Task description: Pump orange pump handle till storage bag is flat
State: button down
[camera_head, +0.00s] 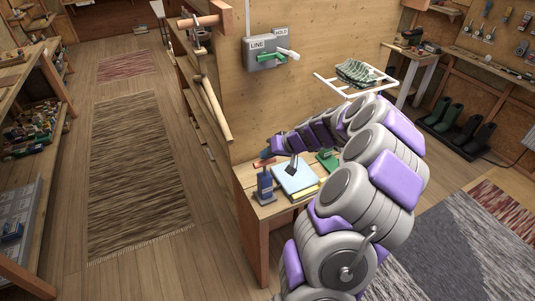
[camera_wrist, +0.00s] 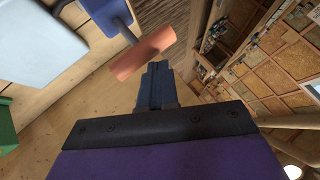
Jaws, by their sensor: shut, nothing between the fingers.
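The orange pump handle (camera_wrist: 143,52) is a short bar on top of the blue pump (camera_wrist: 106,14). The handle (camera_head: 264,162) and pump (camera_head: 265,187) stand at the left end of the small wooden table in the head view. My gripper (camera_wrist: 158,66) is shut and empty, its dark fingertips close beside the handle; I cannot tell whether they touch. The light blue storage bag (camera_head: 296,180) lies on the table right of the pump, with a dark fitting on top. Its edge shows in the wrist view (camera_wrist: 35,40). I cannot judge its thickness well.
A green object (camera_head: 328,160) and a yellow item (camera_head: 306,194) lie by the bag. A grey box with a green lever (camera_head: 265,55) is on the wall behind. A white rack (camera_head: 352,82) stands out from the wall. Open floor with a rug (camera_head: 135,170) lies left.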

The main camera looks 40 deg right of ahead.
aim_at(267, 163)
jog(key=shift+f+b, duration=1.55)
jog(key=shift+f, duration=0.6)
dwell(1.9)
jog(key=shift+s+a+f+b, duration=0.2)
jog(key=shift+f+b, duration=0.15)
jog(key=shift+f, duration=0.15)
jog(key=shift+s+a+f+b, duration=0.2)
jog(key=shift+f+b, duration=0.1)
jog(key=shift+f, duration=0.2)
dwell(0.8)
jog(key=shift+w+d+r+p, duration=0.15)
jog(key=shift+r+p, duration=0.1)
jog(key=shift+r, duration=0.35)
jog(key=shift+w+d+r+p, duration=0.15)
jog(key=shift+r+p, duration=0.1)
jog(key=shift+r, duration=0.3)
jog(key=shift+w+r, duration=0.3)
jog(key=shift+w, duration=0.2)
jog(key=shift+d+r+p, duration=0.2)
jog(key=shift+r+p, duration=0.55)
jog(key=shift+r, duration=1.05)
jog(key=shift+r+p, duration=1.05)
jog(key=shift+r, duration=1.9)
